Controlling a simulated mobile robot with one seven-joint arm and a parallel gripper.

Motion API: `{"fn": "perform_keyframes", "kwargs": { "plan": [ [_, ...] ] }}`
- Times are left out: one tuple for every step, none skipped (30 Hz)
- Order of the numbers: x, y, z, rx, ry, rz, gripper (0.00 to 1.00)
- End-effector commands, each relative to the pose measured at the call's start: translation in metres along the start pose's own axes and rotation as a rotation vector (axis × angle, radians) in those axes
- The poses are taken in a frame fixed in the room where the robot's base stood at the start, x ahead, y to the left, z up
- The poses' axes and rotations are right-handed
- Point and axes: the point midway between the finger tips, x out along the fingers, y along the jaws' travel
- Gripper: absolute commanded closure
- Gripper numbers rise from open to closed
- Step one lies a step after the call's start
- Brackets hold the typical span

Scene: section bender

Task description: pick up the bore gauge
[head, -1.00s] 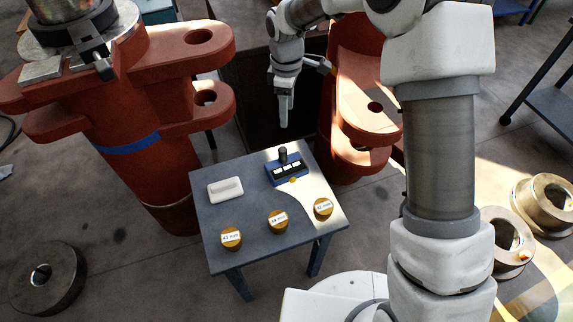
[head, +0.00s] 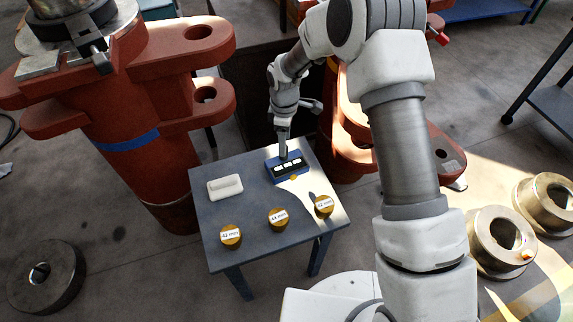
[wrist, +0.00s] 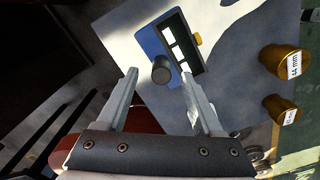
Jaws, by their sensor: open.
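The thing that looks most like the bore gauge is a blue box (head: 287,170) with a row of white windows and a dark upright cylinder on it, at the far side of the small grey-blue table (head: 215,241). In the wrist view the blue box (wrist: 152,40) lies ahead of my gripper (wrist: 160,75), with its dark cylinder (wrist: 161,70) between the two spread fingertips. My gripper (head: 283,154) is open and holds nothing. In the head view its fingers hide the cylinder. I cannot tell whether a finger touches it.
A white tray-like piece (head: 225,187) lies left of the blue box. Three brass cylinders with mm labels (head: 231,236) (head: 278,218) (head: 324,206) stand along the near side. Large red castings stand left (head: 150,100) and behind right (head: 352,150).

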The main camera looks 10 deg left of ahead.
Motion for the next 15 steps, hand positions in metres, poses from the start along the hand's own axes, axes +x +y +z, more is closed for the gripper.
{"fn": "perform_keyframes", "kwargs": {
  "plan": [
    [0.004, -0.001, 0.000, 0.000, -0.001, -0.001, 0.32],
    [0.007, -0.001, 0.000, 0.000, -0.001, -0.002, 0.32],
    [0.012, -0.002, 0.000, -0.001, -0.001, -0.002, 0.32],
    [0.016, -0.002, 0.000, -0.001, -0.002, -0.003, 0.32],
    [0.021, -0.003, 0.000, -0.001, -0.001, -0.003, 0.32],
    [0.028, -0.003, -0.001, -0.001, -0.001, -0.003, 0.32],
    [0.032, -0.003, 0.000, -0.001, -0.002, -0.003, 0.32],
    [0.037, -0.003, 0.000, 0.000, -0.002, -0.003, 0.32],
    [0.043, -0.003, 0.000, 0.000, -0.001, -0.002, 0.32],
    [0.046, -0.002, 0.000, 0.000, -0.001, -0.001, 0.32],
    [0.048, -0.002, 0.000, 0.000, -0.001, -0.001, 0.32],
    [0.050, -0.002, 0.000, 0.000, -0.001, -0.001, 0.32],
    [0.050, -0.002, 0.000, 0.000, -0.001, -0.001, 0.32],
    [0.050, -0.002, 0.000, 0.000, -0.001, 0.000, 0.32],
    [0.050, -0.002, 0.000, 0.000, 0.000, 0.000, 0.32]
  ]
}}
